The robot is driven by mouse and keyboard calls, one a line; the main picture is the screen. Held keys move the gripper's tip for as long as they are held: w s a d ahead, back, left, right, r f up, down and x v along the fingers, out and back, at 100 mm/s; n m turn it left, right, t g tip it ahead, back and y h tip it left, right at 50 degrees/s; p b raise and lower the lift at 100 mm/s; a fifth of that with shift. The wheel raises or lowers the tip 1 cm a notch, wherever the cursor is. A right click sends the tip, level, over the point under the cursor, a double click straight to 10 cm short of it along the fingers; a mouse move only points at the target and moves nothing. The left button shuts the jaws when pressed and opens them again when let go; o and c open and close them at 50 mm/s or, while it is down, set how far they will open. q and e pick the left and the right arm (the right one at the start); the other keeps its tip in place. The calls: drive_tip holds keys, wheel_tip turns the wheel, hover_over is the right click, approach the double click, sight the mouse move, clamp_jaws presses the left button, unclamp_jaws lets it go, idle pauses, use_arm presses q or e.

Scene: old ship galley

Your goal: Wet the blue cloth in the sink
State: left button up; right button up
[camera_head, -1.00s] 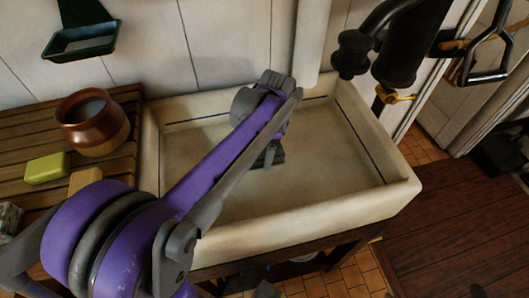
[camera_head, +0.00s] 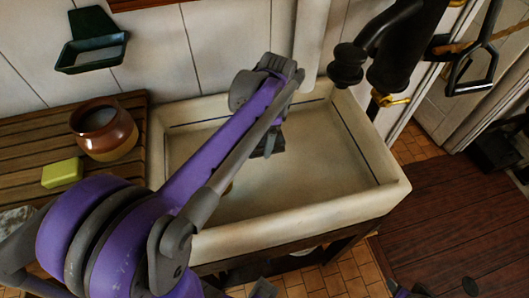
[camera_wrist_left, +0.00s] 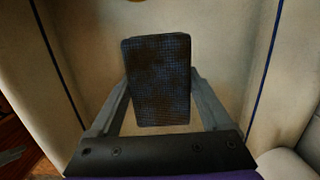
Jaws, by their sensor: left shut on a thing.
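The blue cloth (camera_wrist_left: 160,80) is a dark blue woven piece with brown stains. In the left wrist view it stands between the two fingers of my left gripper (camera_wrist_left: 160,105), which is shut on it. The sink shows no clear water. The wrist view looks down at the sink (camera_wrist_left: 215,60) with its blue stripes.
A black pump (camera_head: 395,55) with a brass part (camera_head: 390,99) rises at the sink's right back corner. Left of the sink, a slatted wooden board (camera_head: 35,145) bears a brown pot (camera_head: 105,138) and yellow-green soap (camera_head: 62,172). A green wall dish (camera_head: 92,50) hangs above.

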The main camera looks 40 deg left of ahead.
sight(262, 137)
use_arm(q)
drive_tip(key=shift+r+p, duration=1.75)
drive_tip(key=shift+r, duration=1.45)
drive_tip(key=shift+w, duration=0.1)
use_arm(e)
drive_tip(key=r, duration=0.1)
drive_tip(key=w+r, duration=0.1)
drive_tip(key=r, duration=0.3)
drive_tip(key=shift+w, duration=0.35)
use_arm(q)
drive_tip(key=shift+f, duration=0.1)
use_arm(e)
drive_tip(key=shift+s, duration=0.1)
use_arm(q)
drive_tip(key=shift+r+p, duration=1)
drive_tip(key=shift+r, duration=1.1)
use_arm(e)
drive_tip(key=r, duration=0.1)
drive_tip(key=w+r, duration=0.1)
drive_tip(key=shift+w+r+t, duration=0.3)
drive_tip(key=shift+r, duration=0.1)
drive_tip(key=shift+s, duration=0.15)
use_arm(q)
drive_tip(key=shift+f, duration=0.1)
